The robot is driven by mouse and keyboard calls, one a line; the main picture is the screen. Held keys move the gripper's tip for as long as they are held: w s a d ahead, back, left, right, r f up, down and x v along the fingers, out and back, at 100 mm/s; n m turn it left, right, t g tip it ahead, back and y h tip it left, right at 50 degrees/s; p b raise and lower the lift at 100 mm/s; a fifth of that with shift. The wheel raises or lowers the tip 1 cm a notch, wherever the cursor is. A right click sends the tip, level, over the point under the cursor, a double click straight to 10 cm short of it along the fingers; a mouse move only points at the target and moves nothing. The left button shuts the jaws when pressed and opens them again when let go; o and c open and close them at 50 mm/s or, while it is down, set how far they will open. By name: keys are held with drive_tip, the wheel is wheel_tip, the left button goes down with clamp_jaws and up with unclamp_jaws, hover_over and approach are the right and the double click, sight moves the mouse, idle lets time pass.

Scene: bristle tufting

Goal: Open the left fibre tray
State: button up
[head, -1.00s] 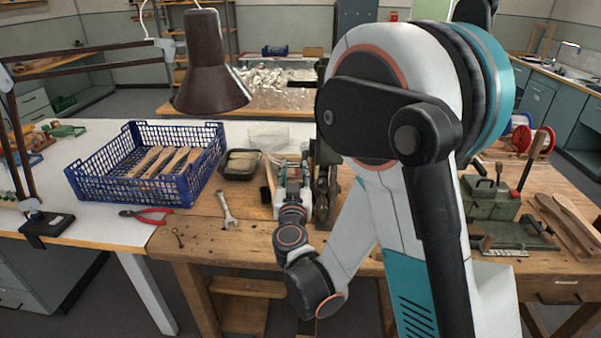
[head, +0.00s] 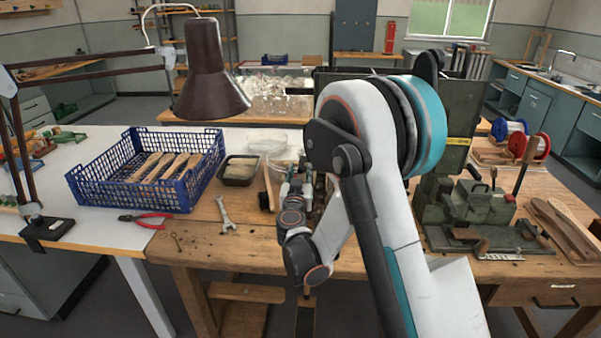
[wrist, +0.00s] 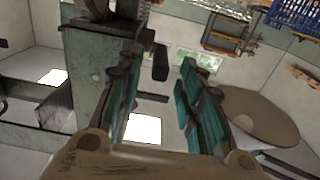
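A small black tray (head: 240,170) holding pale fibre stands on the wooden bench right of the blue crate; its top looks uncovered. A clear, lid-like plastic piece (head: 267,144) lies just behind and right of it. A second, round clear item (head: 282,163) is partly hidden behind my gripper. My gripper (head: 292,186) is right of the black tray in the head view, its fingertips hard to make out. In the wrist view, the teal finger pads of my gripper (wrist: 157,100) are apart with nothing between them. No fibre tray can be made out in the wrist view.
The blue crate (head: 88,186) with wooden handles stands left. A dark lamp shade (head: 209,75) hangs above. A wrench (head: 225,213) and red pliers (head: 147,217) lie in front. A green machine (head: 480,208) stands right of my arm.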

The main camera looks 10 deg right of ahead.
drive_tip(key=shift+x, duration=1.35)
drive_tip(key=shift+c, duration=0.2)
clamp_jaws()
drive_tip(key=w+a, duration=0.4)
drive_tip(key=a, duration=0.9)
drive_tip(key=shift+w+a+b, duration=0.2)
drive_tip(key=shift+a+b, duration=0.15)
drive_tip(key=shift+b, duration=0.05)
drive_tip(key=shift+r, duration=0.1)
drive_tip(key=shift+o, duration=0.2)
unclamp_jaws()
drive_tip(key=shift+a, duration=0.15)
